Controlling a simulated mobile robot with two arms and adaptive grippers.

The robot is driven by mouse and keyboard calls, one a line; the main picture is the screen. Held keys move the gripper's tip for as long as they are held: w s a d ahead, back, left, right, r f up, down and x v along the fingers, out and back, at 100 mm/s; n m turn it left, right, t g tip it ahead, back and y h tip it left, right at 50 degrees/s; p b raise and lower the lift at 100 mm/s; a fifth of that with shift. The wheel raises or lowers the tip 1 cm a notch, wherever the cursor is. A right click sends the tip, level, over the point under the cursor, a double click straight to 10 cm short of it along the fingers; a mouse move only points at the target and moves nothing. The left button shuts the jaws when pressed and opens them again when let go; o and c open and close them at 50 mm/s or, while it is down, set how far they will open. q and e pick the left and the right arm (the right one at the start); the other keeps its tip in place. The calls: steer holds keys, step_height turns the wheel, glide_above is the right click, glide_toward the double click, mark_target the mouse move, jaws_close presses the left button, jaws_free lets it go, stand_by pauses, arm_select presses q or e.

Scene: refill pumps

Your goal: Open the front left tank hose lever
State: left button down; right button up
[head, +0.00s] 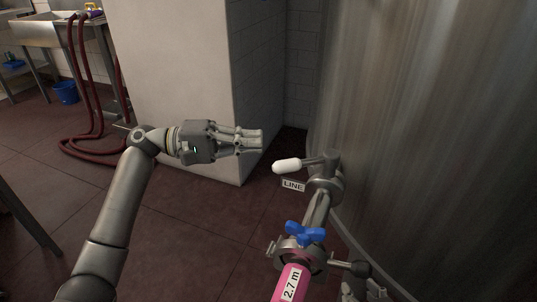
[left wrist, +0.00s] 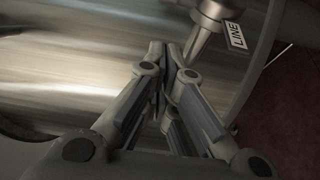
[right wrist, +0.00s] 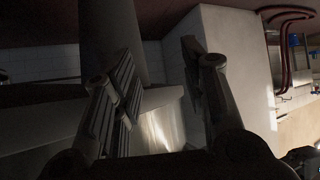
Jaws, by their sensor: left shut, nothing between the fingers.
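The hose lever with a white grip (head: 287,165) sticks out to the left from a metal valve (head: 325,172) on the large steel tank (head: 430,130). A "LINE" tag (head: 293,185) hangs below the grip; it also shows in the left wrist view (left wrist: 236,36). My left gripper (head: 262,141) is shut and empty, pointing right, just above and left of the white grip and apart from it. In the left wrist view its fingertips (left wrist: 165,50) meet beside the metal pipe. In the right wrist view my right gripper (right wrist: 158,55) has its fingers apart with nothing between them.
A pink hose (head: 290,283) marked "2.7 m" joins the pipe below the valve at a clamp with a blue wing nut (head: 305,233). A white pillar (head: 180,70) stands behind my left gripper. Red hoses (head: 82,85) hang by a sink at the back left. Floor left of the valve is clear.

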mark_target(303, 163)
arm_select(q)
steer(key=shift+s+d+b, duration=0.35)
steer(key=shift+s+d, duration=1.4)
steer(key=shift+d, duration=0.25)
arm_select(e)
steer(key=shift+w+a+r+t+y, duration=0.2)
steer(key=shift+w+a+r+t, duration=0.1)
steer(key=shift+w+r+t, duration=0.45)
steer(key=shift+w+a+r+t+y, duration=0.25)
steer(key=shift+w+r+t, duration=0.25)
steer(key=shift+r, duration=0.35)
steer(key=shift+a+f+g, duration=0.1)
steer(key=shift+f+g, duration=0.05)
steer(key=shift+g, duration=0.1)
